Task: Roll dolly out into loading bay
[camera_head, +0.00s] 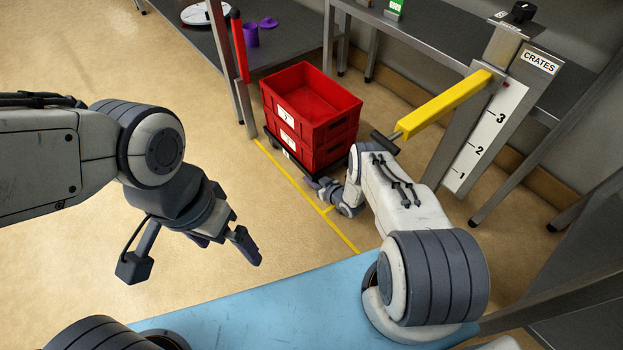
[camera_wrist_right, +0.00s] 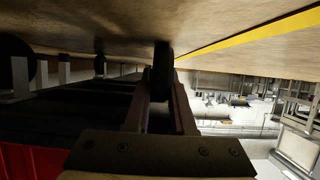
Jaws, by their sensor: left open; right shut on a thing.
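The dolly (camera_head: 338,164) is a low black base on the floor under the tables, bearing a stack of red crates (camera_head: 310,98) with white labels. My right gripper (camera_head: 318,187) is low at the dolly's near corner. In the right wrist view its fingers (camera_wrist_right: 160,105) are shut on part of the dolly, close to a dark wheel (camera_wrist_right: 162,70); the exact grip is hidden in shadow. My left gripper (camera_head: 226,243) is open and empty above the floor at the left, apart from the dolly.
A yellow floor line (camera_head: 300,192) runs past the dolly's near side. A raised yellow bar (camera_head: 445,103) reaches from a post marked CRATES (camera_head: 540,62) at the right. A red bar (camera_head: 240,50) stands at the left. Open tan floor (camera_head: 100,240) lies left; a light blue surface (camera_head: 270,305) is in front.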

